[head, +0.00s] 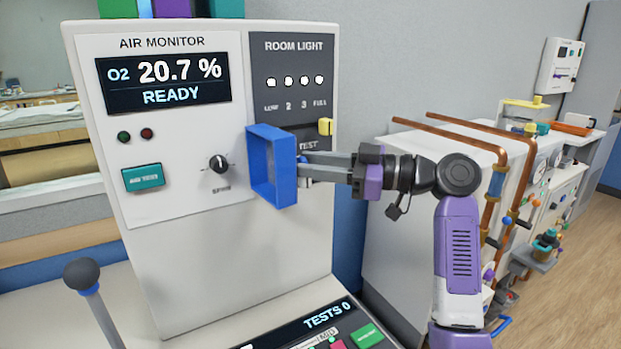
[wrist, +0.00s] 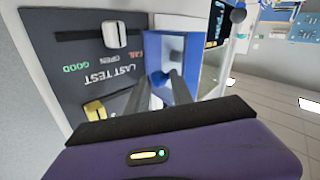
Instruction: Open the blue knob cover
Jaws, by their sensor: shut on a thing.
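The blue knob cover (head: 258,163) is a shallow open-sided box. It stands swung out from the air monitor's front panel, to the right of the black knob (head: 219,164), which is uncovered in the head view. My gripper (head: 301,166) reaches in from the right and is shut at the cover's right side. In the wrist view the cover (wrist: 186,62) is ahead of the gripper (wrist: 166,80), whose fingertips close on a small blue grip on it. The exact contact is small and partly hidden by the fingers.
The air monitor panel (head: 160,205) has a teal button (head: 143,177) at left. A yellow piece (head: 325,127) is on the dark room-light panel (head: 293,50), close above my fingers. A lever with a dark ball (head: 81,273) stands at front left. Copper pipes (head: 478,133) run behind my arm.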

